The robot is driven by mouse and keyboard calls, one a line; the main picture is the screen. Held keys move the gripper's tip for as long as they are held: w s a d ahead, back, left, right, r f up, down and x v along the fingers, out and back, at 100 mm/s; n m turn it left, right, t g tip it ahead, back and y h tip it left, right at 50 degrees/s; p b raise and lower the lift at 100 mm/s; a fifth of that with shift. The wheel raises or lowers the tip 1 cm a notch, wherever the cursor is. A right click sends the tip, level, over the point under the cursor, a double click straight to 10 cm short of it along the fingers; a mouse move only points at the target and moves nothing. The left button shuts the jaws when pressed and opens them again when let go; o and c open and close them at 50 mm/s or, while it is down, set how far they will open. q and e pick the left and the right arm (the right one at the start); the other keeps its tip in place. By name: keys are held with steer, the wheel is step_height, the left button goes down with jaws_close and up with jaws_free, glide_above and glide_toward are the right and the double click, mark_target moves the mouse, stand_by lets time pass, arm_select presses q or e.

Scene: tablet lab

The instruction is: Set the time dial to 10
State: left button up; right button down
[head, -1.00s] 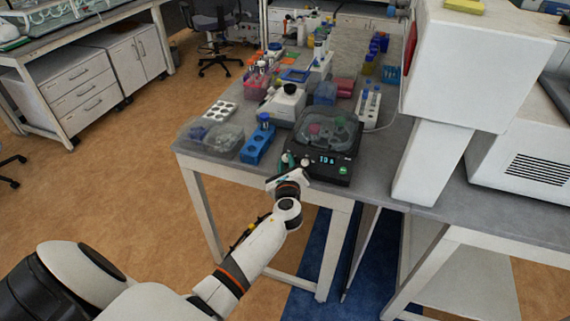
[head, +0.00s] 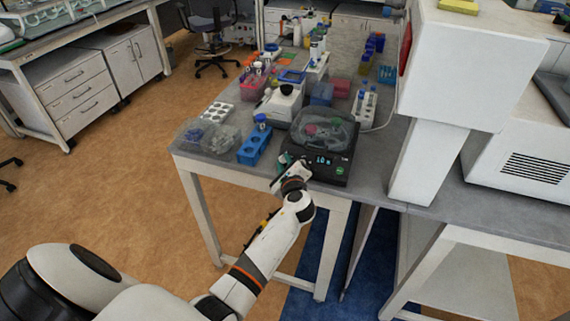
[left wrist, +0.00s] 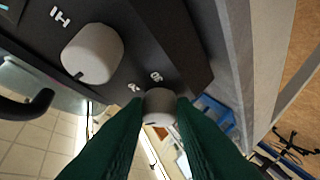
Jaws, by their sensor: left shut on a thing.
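The black device (head: 336,174) with a lit display (head: 322,160) stands at the front edge of the grey table. In the left wrist view, my left gripper (left wrist: 158,117) has its green fingers shut on a round grey dial (left wrist: 160,99) with small numbers on the panel beside it. A second grey knob (left wrist: 92,53), with letters beside it, sits on the same panel and is not held. In the head view, my left gripper (head: 287,163) is at the left part of the device's front. The display digits are too small to read surely. My right gripper is not in view.
A clear-lidded holder with coloured contents (head: 322,128) sits on the device. A blue rack (head: 254,147) and a clear box (head: 220,140) stand to its left. A large white machine (head: 468,80) stands to the right. The floor left of the table is clear.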

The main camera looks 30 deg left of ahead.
arm_select(q)
steer(key=o, duration=1)
steer(key=b+v, duration=0.1)
steer(key=v, duration=1.1)
steer(key=s+d+f+n+g+h, duration=0.1)
steer(key=s+d+f+h, duration=0.15)
steer(key=f, duration=0.75)
steer(key=s+d+f+n+g+h, duration=0.15)
steer(key=s+f, duration=0.25)
steer(key=f, duration=0.6)
steer(key=s+d+f+n+g+h, duration=0.1)
steer(key=s+d+f+g+h, duration=0.15)
steer(key=f, duration=0.85)
steer(key=s+f+n+g+h, duration=0.3)
steer(key=s+f+n, duration=0.2)
steer(key=s+f, duration=0.85)
steer(key=s+f+n+g, duration=0.1)
steer(key=s+f+n, duration=0.1)
steer(key=s, duration=0.5)
steer(key=s+a+f+n+h, duration=0.1)
steer(key=s+n, duration=0.2)
steer(key=s, duration=0.4)
steer(key=s+a+f+n+g, duration=0.1)
steer(key=s+f+n, duration=0.1)
steer(key=s, duration=0.6)
steer(key=shift+a+f+g, duration=0.1)
steer(key=shift+f+g, duration=0.2)
